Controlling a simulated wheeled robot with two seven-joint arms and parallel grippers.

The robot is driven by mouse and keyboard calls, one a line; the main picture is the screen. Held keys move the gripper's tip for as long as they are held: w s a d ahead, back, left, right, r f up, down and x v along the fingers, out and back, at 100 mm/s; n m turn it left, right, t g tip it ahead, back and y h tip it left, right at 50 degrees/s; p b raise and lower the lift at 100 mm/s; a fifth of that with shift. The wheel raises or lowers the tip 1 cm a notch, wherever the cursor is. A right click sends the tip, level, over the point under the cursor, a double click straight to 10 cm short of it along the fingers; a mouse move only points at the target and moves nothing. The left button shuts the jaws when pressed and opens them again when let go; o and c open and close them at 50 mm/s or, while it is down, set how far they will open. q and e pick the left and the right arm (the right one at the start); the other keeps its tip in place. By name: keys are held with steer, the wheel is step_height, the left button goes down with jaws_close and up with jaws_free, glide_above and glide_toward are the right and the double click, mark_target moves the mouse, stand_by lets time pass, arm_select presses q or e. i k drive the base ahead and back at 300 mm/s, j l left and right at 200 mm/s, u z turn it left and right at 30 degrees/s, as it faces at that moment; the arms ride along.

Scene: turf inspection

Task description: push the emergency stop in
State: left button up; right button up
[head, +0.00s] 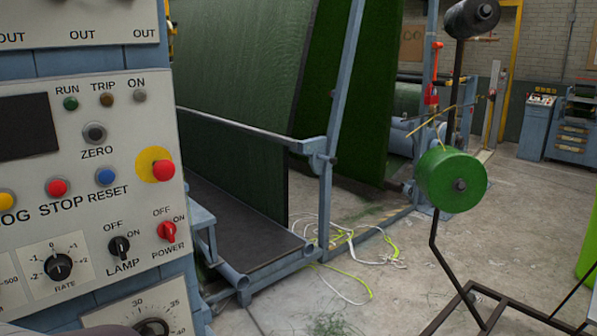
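The emergency stop is a red mushroom button (162,170) on a round yellow backing, at the right edge of a pale control panel (125,205) in the left of the head view. The button stands out from the panel face, and nothing touches it. I cannot tell from this angle whether it is latched in. Neither of my grippers shows in the view.
Close to the button are a blue RESET button (105,177), a red STOP button (57,187), a LAMP switch (119,247) and a red POWER switch (167,231). A turf frame (262,135) stands behind. A green roll (451,181) on a stand is at the right.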

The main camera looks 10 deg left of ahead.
mark_target(163, 170)
steer(key=u, duration=1.6)
